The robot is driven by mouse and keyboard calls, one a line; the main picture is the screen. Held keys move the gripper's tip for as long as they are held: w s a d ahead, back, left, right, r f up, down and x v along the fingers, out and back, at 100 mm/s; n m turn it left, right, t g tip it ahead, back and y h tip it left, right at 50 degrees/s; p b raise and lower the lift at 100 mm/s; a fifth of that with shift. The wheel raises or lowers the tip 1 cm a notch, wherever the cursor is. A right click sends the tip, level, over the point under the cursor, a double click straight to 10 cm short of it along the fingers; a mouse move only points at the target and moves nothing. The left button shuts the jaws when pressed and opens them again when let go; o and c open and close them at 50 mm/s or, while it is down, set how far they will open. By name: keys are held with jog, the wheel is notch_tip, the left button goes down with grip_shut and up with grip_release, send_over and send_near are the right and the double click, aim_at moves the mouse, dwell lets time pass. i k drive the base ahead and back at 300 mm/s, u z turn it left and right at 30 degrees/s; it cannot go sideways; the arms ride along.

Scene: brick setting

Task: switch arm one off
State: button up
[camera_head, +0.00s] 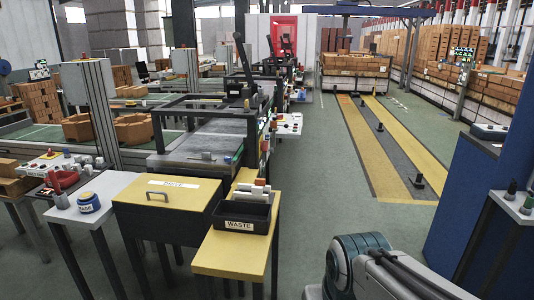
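No label reading arm one can be made out, so I cannot tell which switch belongs to it. A white control panel (288,124) with small dark and red knobs sits on the right side of the middle work station. Another panel (60,165) with red and pale buttons stands at the left. Their switch positions are too small to read. Part of my own arm (360,262) shows at the bottom right, and my gripper is out of the picture.
A yellow-topped desk (170,190) and a yellow side table (232,249) bearing a black waste tray (247,216) stand in front. A blue partition (470,190) and a small shelf (512,207) are at the right. Green floor (330,180) between them is clear.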

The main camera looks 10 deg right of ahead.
aim_at(265, 145)
jog(key=z, duration=1)
jog(key=i, duration=1.9)
jog(key=u, duration=0.45)
jog(key=i, duration=1)
jog(key=u, duration=1.55)
jog(key=i, duration=0.5)
jog(key=u, duration=0.4)
